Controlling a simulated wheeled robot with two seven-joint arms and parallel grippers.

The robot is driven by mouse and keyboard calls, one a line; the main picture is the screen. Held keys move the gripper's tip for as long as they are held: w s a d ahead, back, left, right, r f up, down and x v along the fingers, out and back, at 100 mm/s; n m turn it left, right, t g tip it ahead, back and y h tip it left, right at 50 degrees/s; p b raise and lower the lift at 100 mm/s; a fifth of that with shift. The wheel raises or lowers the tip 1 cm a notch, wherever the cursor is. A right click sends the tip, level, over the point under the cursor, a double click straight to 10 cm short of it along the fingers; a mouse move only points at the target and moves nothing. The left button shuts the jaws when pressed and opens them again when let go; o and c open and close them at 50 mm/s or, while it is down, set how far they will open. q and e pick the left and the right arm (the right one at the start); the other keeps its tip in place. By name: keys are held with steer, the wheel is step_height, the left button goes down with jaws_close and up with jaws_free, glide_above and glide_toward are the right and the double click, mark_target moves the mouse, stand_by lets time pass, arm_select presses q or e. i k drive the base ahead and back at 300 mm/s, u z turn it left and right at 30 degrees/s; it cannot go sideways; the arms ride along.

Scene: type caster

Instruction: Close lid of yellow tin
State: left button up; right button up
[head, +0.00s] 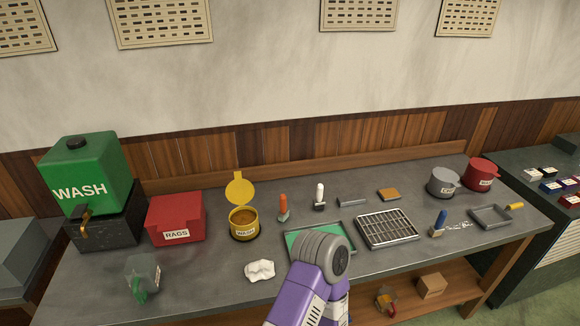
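The yellow tin (236,231) stands upright on the grey workbench (210,275), left of the middle. Its round yellow lid (240,188) is open and stands up at the back of the rim. The tin's inside looks brownish. A label on its front is too small to read surely. One of my arms, with purple links and a grey joint, rises at the bottom middle, right of the tin and apart from it. Neither of my grippers shows.
A red RAGS box (176,220) stands left of the tin, and a green WASH tank (92,175) farther left. A crumpled white cloth (260,270) lies in front. An orange-handled tool (283,208) stands close right. A green tray (305,240) lies partly behind my arm.

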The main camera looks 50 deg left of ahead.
mark_target(240, 191)
steer(key=z, duration=0.05)
steer(key=k, duration=0.95)
steer(key=u, duration=0.95)
steer(key=i, duration=0.35)
steer(key=u, duration=0.1)
